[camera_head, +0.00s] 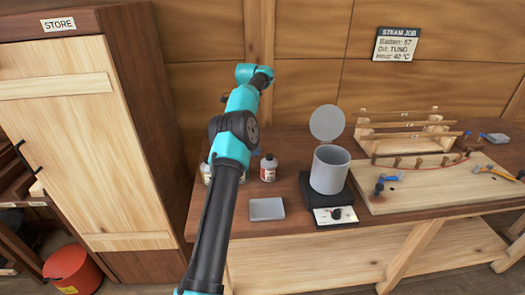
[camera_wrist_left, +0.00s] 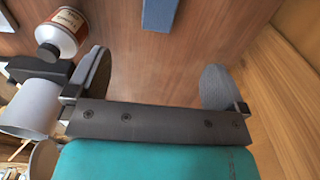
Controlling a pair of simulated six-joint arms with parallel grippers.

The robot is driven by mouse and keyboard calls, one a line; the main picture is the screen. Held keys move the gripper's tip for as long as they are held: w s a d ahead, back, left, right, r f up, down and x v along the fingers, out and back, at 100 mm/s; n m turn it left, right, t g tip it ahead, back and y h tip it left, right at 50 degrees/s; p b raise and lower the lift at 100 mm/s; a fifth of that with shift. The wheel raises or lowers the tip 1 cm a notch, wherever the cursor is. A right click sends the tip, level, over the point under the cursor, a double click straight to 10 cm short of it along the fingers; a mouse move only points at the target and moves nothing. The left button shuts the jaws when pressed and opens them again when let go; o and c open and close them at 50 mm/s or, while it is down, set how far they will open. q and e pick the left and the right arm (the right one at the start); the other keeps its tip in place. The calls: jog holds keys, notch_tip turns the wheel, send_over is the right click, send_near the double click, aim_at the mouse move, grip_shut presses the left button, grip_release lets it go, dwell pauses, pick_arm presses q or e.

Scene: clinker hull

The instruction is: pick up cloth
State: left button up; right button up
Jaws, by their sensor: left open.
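A folded-looking blue-grey piece (camera_wrist_left: 160,14), which may be the cloth, lies on the brown bench top at the top edge of the left wrist view, partly cut off. A small bluish patch shows beside my arm in the head view, too hidden to identify. My left gripper (camera_wrist_left: 156,68) is open, its two grey fingers apart with nothing between them. The blue-grey piece is beyond the fingertips, roughly in line with the gap. In the head view my left arm stands over the bench and its gripper cannot be made out. My right gripper is in neither view.
A white labelled bottle (camera_head: 268,168) stands near my arm; a bottle (camera_wrist_left: 62,32) also shows beside the left finger. A grey tray (camera_head: 267,209), a grey pot (camera_head: 330,170) on a black heater (camera_head: 326,200), and a wooden jig board (camera_head: 440,185) occupy the bench. A cabinet (camera_head: 70,130) stands left.

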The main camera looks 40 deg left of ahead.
pick_arm(q)
jog(key=shift+s+a, duration=0.1)
jog(key=shift+s, duration=0.05)
notch_tip(320, 180, down, 12)
jog(key=shift+f, duration=0.15)
dwell(0.5)
jog(key=shift+f, duration=0.1)
jog(key=shift+s+a+f, duration=0.1)
jog(key=shift+a+f, duration=0.05)
jog(key=shift+f, duration=2.35)
jog(key=shift+c, duration=0.4)
jog(key=c, duration=0.9)
